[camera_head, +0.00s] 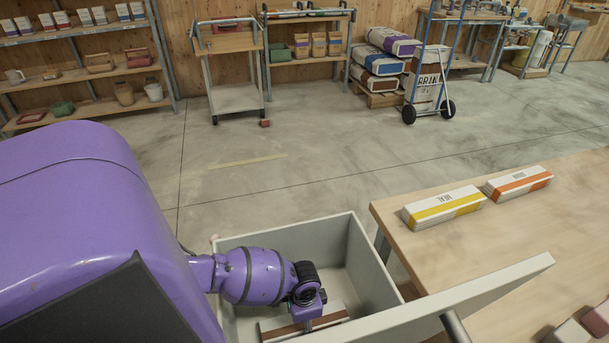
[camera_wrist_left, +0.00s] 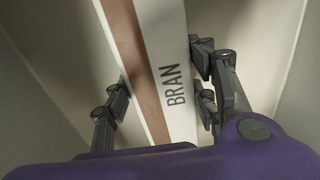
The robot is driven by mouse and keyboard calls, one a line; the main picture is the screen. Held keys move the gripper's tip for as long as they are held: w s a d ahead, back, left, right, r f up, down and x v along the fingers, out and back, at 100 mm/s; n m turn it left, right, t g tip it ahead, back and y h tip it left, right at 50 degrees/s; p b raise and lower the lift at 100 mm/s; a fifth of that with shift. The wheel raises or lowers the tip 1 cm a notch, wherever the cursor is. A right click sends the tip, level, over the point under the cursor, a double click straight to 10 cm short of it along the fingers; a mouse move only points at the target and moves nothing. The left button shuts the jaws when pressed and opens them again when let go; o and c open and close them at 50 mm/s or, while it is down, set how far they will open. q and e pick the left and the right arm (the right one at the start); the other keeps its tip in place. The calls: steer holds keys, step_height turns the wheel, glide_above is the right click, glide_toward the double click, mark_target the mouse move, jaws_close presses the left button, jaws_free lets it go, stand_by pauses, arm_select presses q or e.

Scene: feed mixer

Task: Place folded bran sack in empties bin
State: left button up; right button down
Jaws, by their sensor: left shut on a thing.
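The folded bran sack (camera_head: 284,331) is a flat white pack with a brown stripe, low inside the grey open-topped bin (camera_head: 372,265). In the left wrist view the sack (camera_wrist_left: 174,88) shows the word BRAN, with pale bin walls (camera_wrist_left: 35,75) around it. Whether the sack touches the bin floor is hard to tell. My right gripper is not in view.
A wooden table (camera_head: 400,240) stands right of the bin, with a yellow-banded sack (camera_head: 445,207) and an orange-banded sack (camera_head: 518,183) on it. A grey slanted panel (camera_head: 470,300) crosses the front right. Open floor (camera_head: 240,165) lies beyond, before shelves, a cart (camera_head: 235,98) and a hand truck (camera_head: 428,85).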

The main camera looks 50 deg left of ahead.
arm_select(q)
steer(key=shift+f, duration=0.2)
steer(key=o, duration=1)
steer(key=shift+o, duration=1)
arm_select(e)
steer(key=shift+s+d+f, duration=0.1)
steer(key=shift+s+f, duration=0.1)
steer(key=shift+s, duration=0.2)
arm_select(q)
steer(key=shift+r, duration=0.6)
step_height(320, 180, up, 11)
steer(key=p, duration=0.2)
steer(key=shift+r, duration=0.15)
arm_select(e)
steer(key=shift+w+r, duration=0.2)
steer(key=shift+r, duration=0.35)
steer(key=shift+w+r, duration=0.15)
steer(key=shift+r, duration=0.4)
